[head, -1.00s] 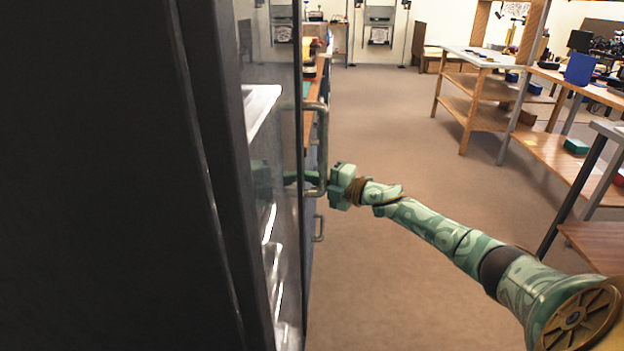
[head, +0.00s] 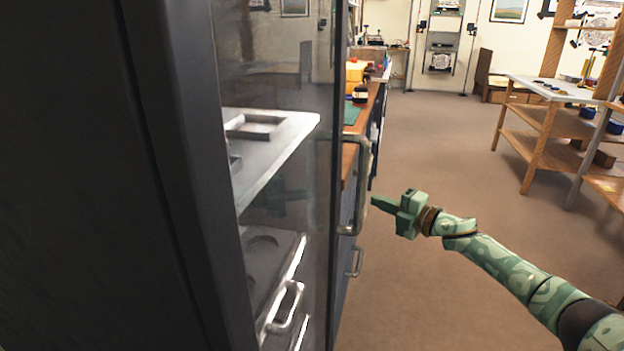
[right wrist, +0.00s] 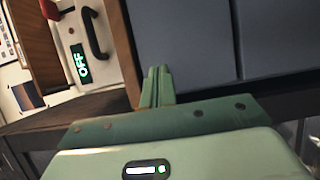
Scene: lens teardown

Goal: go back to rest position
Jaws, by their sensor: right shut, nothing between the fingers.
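My right gripper (head: 384,205) is a green parallel gripper on a patterned green arm that comes in from the lower right of the head view. Its fingers are together and hold nothing. They point left toward the vertical metal handle (head: 361,186) of a glass-doored cabinet (head: 181,150), with a small gap between them. In the right wrist view the shut fingers (right wrist: 157,88) point up the picture, in front of dark grey panels (right wrist: 185,45). My left gripper does not show in the head view.
The dark cabinet fills the left. Behind its glass are a tray-like shelf (head: 290,135) and a lower drawer. Workbenches (head: 530,120) stand at the right. The brown floor (head: 440,130) between is clear.

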